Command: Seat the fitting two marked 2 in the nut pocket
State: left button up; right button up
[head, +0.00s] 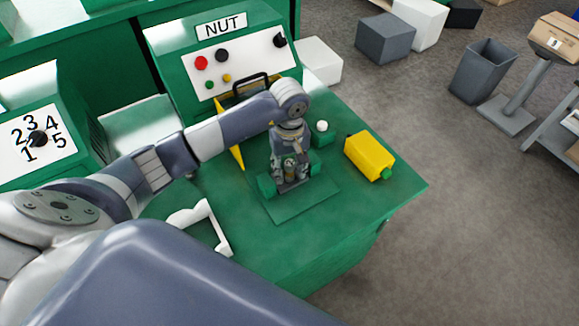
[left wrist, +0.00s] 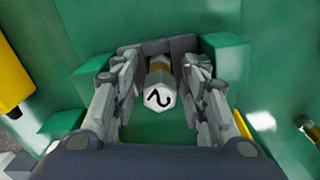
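The fitting marked 2 (left wrist: 159,97) shows in the left wrist view with its white end and black numeral facing the camera and a brass-coloured part behind it. It sits at a dark grey holder (left wrist: 160,46) between green blocks, which looks like the nut pocket; how deep it sits is hidden. My left gripper (left wrist: 160,82) has its fingers on either side of the fitting, with visible gaps, so it is open. In the head view my left gripper (head: 290,178) points down over the green fixture plate (head: 300,202). My right gripper is not in view.
The green machine marked NUT (head: 221,27) stands behind, with buttons on its panel. A yellow box (head: 369,156) is right of the fixture, and a white button on a green base (head: 322,127) stands nearby. A white handle-like frame (head: 213,226) lies left. The bench's front right is clear.

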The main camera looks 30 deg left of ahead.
aim_at(290, 162)
pick_arm(q)
jog(key=shift+r, duration=0.1)
jog(key=shift+r, duration=0.25)
notch_tip(290, 162, up, 10)
jog(key=shift+r+b, duration=0.25)
jog(key=shift+b, duration=0.95)
jog(key=shift+r, duration=0.55)
